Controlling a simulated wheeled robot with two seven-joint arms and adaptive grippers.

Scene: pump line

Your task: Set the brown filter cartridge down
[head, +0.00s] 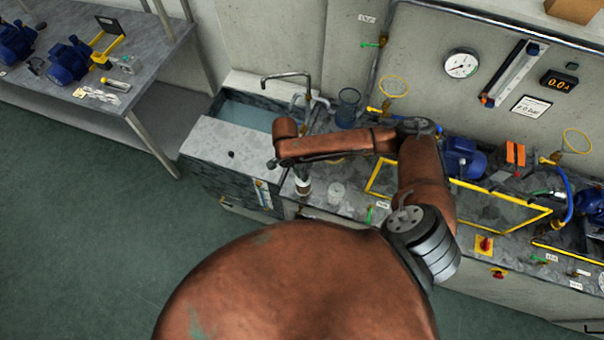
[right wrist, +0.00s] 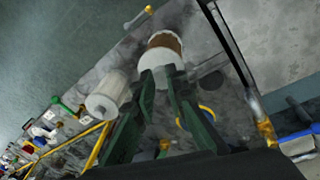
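The brown filter cartridge (right wrist: 165,41) shows in the right wrist view with a brown body and a white end cap. My right gripper (right wrist: 161,78) has its dark green fingers on both sides of the pale end facing the camera and appears shut on it. In the head view my right gripper (head: 301,174) points down at the counter (head: 318,204), with the cartridge's pale end (head: 303,187) just below it. I cannot tell whether the cartridge touches the counter. My left gripper is out of view.
A white cartridge (right wrist: 108,95) stands close beside the held one; it also shows in the head view (head: 336,192). A sink (head: 243,112) with a tap is behind left. A dark clear beaker (head: 348,106) stands behind my arm. A yellow frame (head: 379,178) lies to the right.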

